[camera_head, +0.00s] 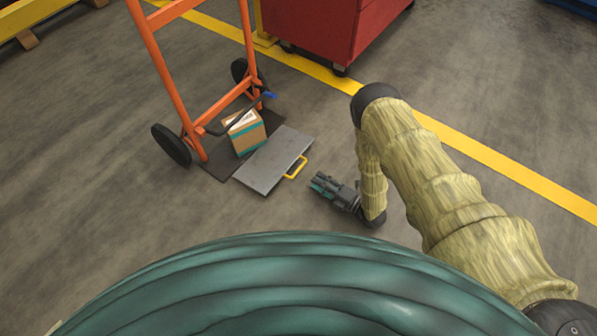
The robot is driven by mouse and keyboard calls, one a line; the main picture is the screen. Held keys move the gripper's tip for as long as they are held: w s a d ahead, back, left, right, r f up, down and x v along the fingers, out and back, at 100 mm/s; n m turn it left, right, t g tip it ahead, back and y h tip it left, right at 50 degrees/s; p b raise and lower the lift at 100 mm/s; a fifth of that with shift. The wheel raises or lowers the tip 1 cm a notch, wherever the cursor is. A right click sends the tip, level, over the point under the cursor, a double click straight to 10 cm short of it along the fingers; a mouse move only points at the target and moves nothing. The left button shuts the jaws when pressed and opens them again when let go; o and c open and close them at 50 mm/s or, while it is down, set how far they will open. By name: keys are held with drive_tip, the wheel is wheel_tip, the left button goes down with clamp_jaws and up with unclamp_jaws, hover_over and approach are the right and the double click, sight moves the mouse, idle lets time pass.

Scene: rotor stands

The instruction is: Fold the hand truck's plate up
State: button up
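The orange hand truck (172,72) stands upright on two black wheels at the upper left. Its grey plate (272,160) lies flat, low at the floor, in front of the truck, with a yellow handle (297,168) on its right edge. My gripper (315,182) is low, just right of the plate and apart from the yellow handle, with its fingers pointing left towards it. It holds nothing that I can see. The fingers are too small to tell whether they are open or shut.
A cardboard box (245,132) with a teal band stands on the dark base between the truck and the plate. A black bar with a blue end (271,96) crosses above it. A red wheeled cabinet (325,35) stands behind. The floor in front of the plate is clear.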

sight(299, 168)
drive_tip(key=b+x, duration=0.4)
drive_tip(key=x, duration=0.6)
drive_tip(key=shift+c, duration=0.2)
clamp_jaws()
drive_tip(key=shift+d, duration=0.1)
